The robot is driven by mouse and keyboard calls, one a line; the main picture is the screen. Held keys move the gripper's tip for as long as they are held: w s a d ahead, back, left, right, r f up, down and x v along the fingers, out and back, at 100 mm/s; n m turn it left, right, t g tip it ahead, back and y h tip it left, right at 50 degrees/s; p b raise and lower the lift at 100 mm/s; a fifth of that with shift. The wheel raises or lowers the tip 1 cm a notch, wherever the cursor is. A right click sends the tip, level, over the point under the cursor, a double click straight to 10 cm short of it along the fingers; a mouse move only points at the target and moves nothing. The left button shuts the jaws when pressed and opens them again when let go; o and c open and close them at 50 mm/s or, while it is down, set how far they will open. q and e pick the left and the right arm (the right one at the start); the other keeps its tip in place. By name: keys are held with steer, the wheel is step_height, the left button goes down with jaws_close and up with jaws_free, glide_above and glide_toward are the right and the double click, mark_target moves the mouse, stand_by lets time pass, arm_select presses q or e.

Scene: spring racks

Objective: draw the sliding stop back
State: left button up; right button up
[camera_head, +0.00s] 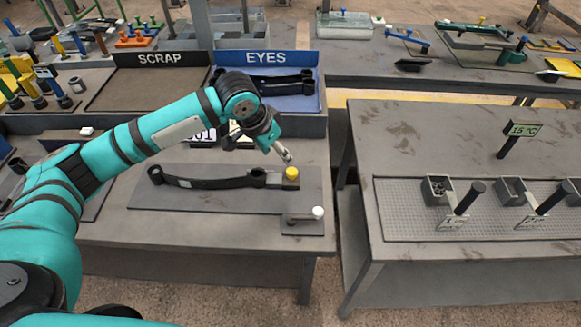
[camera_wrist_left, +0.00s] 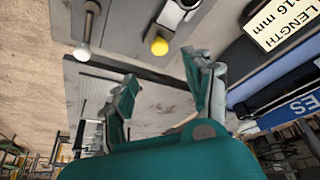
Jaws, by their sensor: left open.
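The sliding stop is a dark block with a yellow knob (camera_head: 292,174) at the right end of a dark leaf spring (camera_head: 205,181) lying on a grey plate (camera_head: 165,207). My left gripper (camera_head: 287,159) is just above and behind the yellow knob, apart from it as far as I can see. In the left wrist view the yellow knob (camera_wrist_left: 159,46) shows beyond the two spread fingers of the left gripper (camera_wrist_left: 163,87), with nothing between them. A lever with a white ball knob (camera_head: 318,212) sits in front of the stop. My right gripper is not in view.
A bin marked SCRAP (camera_head: 150,60) and a blue bin marked EYES (camera_head: 266,58) stand behind the plate. A length display (camera_wrist_left: 280,22) shows in the left wrist view. A second bench (camera_head: 365,120) stands to the right across a gap, with small fixtures on a mesh mat.

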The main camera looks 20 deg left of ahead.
mark_target(292, 171)
arm_select(q)
steer(key=p+x, duration=0.1)
steer(key=x, duration=1)
steer(key=shift+w+f, duration=0.15)
steer(key=shift+f, duration=0.05)
steer(key=shift+c, duration=0.4)
jaws_close()
steer(key=shift+d, duration=0.15)
